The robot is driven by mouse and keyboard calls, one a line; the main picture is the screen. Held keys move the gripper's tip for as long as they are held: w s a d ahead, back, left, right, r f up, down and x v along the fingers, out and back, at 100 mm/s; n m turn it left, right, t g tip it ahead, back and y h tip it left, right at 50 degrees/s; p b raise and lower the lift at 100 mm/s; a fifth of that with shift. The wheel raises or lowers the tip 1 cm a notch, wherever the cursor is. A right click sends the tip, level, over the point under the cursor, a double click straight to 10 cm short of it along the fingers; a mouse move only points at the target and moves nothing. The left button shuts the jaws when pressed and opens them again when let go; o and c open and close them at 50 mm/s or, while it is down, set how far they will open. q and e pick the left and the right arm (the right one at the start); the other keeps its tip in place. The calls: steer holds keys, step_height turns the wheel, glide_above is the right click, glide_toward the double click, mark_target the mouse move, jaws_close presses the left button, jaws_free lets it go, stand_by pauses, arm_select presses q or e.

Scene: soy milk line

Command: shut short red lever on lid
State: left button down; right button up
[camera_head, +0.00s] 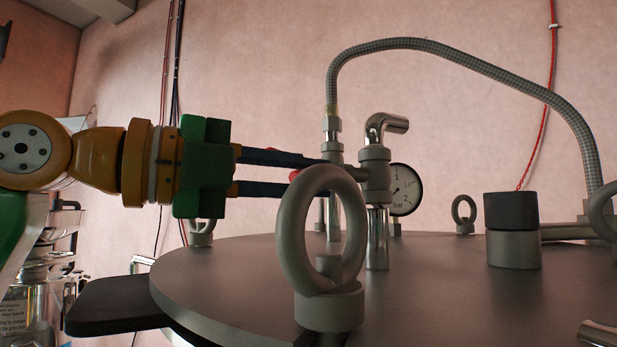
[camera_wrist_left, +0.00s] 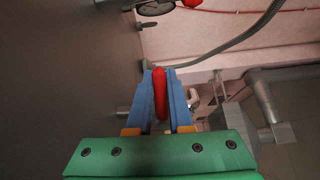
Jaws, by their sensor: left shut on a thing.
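My left gripper (camera_head: 310,173) reaches in from the left above the metal lid (camera_head: 220,280), with its blue fingers by the pipe fittings. In the left wrist view, the left gripper (camera_wrist_left: 160,80) is shut on a red lever (camera_wrist_left: 160,95), which lies lengthwise between the fingers. In the head view only small red bits of the lever (camera_head: 294,174) show by the fingers. The valve fitting (camera_head: 374,175) stands just right of the fingertips. The lever's joint and its exact angle are hidden. My right gripper is not in view.
A large lifting ring (camera_head: 322,310) stands in front of the fingertips. A pressure gauge (camera_head: 406,189) is behind the valve. A braided hose (camera_head: 450,52) arches overhead to the right. A black-topped cylinder (camera_head: 512,212) and a smaller ring (camera_head: 464,209) stand farther right on the lid.

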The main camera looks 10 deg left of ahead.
arm_select(q)
steer(key=shift+f+n, duration=0.35)
steer(key=shift+n, duration=0.05)
stand_by(0.4)
steer(key=c, duration=0.8)
jaws_free()
steer(key=shift+a, duration=0.1)
steer(key=shift+c, duration=0.2)
steer(key=shift+s+a, duration=0.1)
steer(key=b+v, duration=0.1)
steer(key=v, duration=0.6)
steer(key=shift+s+a+r+b, duration=0.1)
steer(key=shift+a+b, duration=0.05)
steer(key=shift+b, duration=0.2)
